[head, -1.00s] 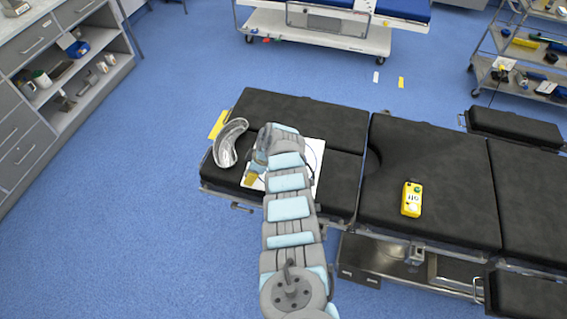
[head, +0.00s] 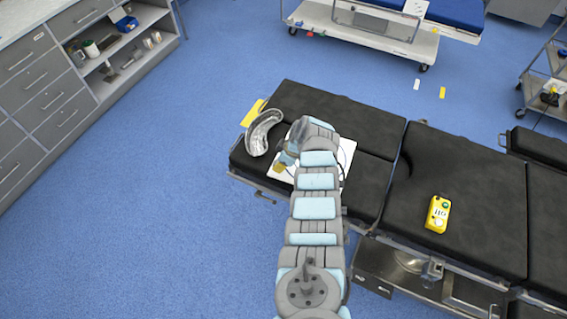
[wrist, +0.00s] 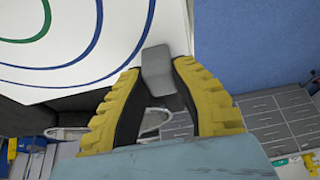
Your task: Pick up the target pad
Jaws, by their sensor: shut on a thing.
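The target pad is a white sheet (head: 347,152) in the head view, at the left end of the black operating table, largely covered by my arm. In the wrist view it fills the upper left as a white panel (wrist: 140,20) with green and blue arcs. A grey block (wrist: 157,68) sits at its edge. My gripper (wrist: 156,78) has its yellow fingers closed on this block, which appears to belong to the pad. In the head view my gripper (head: 280,167) is at the pad's left side. I cannot tell whether the pad is clear of the table.
A metal kidney dish (head: 262,133) lies left of the pad, near a yellow item (head: 252,113) at the table edge. A yellow device (head: 438,214) lies on the table's middle section (head: 470,180). Drawers (head: 50,90) stand far left. The blue floor between is clear.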

